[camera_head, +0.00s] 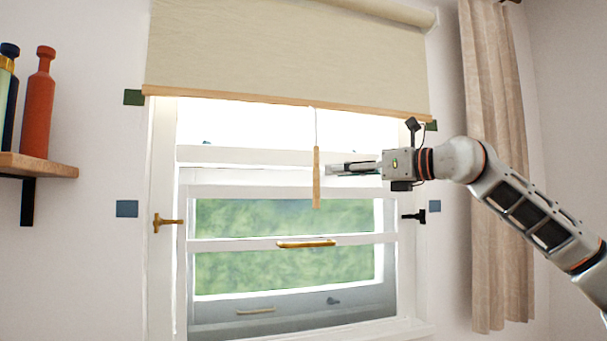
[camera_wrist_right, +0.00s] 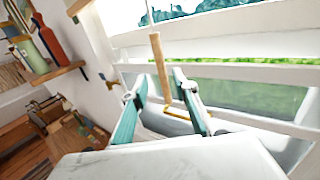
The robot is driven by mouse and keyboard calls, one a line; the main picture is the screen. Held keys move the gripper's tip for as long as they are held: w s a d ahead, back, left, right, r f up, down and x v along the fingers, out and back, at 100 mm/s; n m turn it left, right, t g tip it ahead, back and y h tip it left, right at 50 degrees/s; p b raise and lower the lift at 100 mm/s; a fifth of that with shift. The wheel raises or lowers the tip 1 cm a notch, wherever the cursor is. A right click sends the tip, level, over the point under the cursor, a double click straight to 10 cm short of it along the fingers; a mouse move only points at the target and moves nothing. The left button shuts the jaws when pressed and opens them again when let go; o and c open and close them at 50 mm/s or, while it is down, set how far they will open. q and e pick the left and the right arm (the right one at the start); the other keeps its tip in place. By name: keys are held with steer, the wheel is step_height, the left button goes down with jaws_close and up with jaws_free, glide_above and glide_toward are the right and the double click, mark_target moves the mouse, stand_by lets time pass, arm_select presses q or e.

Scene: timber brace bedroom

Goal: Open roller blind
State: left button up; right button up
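The beige roller blind (camera_head: 290,50) hangs over the top part of the window, with a wooden bottom bar (camera_head: 250,97). A thin cord runs down from the bar to a slim wooden pull handle (camera_head: 316,180), which hangs upright. My right gripper (camera_head: 328,170) comes in from the right, level with the handle and pointing at it. In the right wrist view its two fingers are apart, and the handle (camera_wrist_right: 159,62) shows between them, with its lower end between the fingertips. I cannot tell whether a finger touches it. My left gripper is not in view.
Green markers (camera_head: 133,97) flank the bottom bar; blue markers (camera_head: 127,208) sit lower on the wall. The window has a brass latch (camera_head: 168,222) and a brass handle (camera_head: 305,244). A curtain (camera_head: 495,150) hangs at right. A wooden shelf (camera_head: 40,166) with bottles is at left.

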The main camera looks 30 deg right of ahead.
mark_target(316, 172)
steer(key=x, duration=0.7)
steer(key=shift+w+r+p, duration=0.1)
steer(key=shift+w+p, duration=0.25)
steer(key=shift+p, duration=0.05)
jaws_close()
